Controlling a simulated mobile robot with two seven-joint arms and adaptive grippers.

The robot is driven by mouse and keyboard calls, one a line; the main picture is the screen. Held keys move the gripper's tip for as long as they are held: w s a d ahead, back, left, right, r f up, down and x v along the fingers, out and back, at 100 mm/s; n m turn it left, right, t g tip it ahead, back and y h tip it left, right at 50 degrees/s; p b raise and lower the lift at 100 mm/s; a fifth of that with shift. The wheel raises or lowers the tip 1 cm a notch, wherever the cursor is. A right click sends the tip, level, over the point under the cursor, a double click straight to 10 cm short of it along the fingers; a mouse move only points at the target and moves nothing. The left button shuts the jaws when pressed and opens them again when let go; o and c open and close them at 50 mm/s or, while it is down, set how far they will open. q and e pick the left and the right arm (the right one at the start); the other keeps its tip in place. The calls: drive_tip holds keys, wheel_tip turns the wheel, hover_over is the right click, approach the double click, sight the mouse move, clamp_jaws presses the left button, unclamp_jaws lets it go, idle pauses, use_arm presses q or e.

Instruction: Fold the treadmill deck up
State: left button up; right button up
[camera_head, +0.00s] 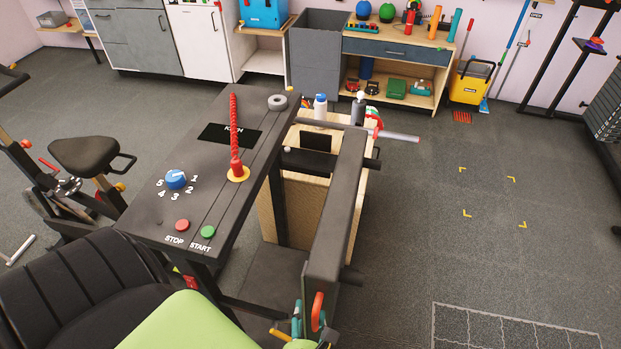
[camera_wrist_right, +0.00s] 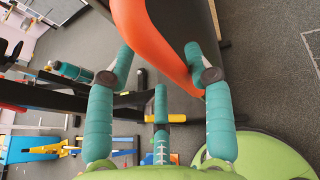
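The treadmill's console (camera_head: 195,205) is at the left of centre in the head view, with a blue dial, a red STOP button, a green START button and a coiled red cord. A long dark treadmill part (camera_head: 337,205), possibly the deck, runs beside it; I cannot tell its tilt. An orange handle (camera_head: 317,311) is at its near end. My right gripper (camera_head: 308,335) is at this handle, partly cut off below. In the right wrist view, the handle (camera_wrist_right: 164,45) passes between its spread teal fingers (camera_wrist_right: 160,65), with visible gaps. My left gripper is out of view.
An exercise bike (camera_head: 85,160) stands at left. A wooden box (camera_head: 300,205) with bottles on it stands behind the dark part. Shelves (camera_head: 400,55) and a yellow bucket (camera_head: 470,82) are along the back.

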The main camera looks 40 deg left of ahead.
drive_tip(key=shift+a, duration=0.1)
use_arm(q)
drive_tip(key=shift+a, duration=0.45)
use_arm(e)
drive_tip(key=shift+r, duration=0.1)
drive_tip(key=shift+w, duration=0.1)
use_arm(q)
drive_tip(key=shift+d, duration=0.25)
use_arm(e)
drive_tip(key=v, duration=1.2)
drive_tip(key=shift+d, duration=0.2)
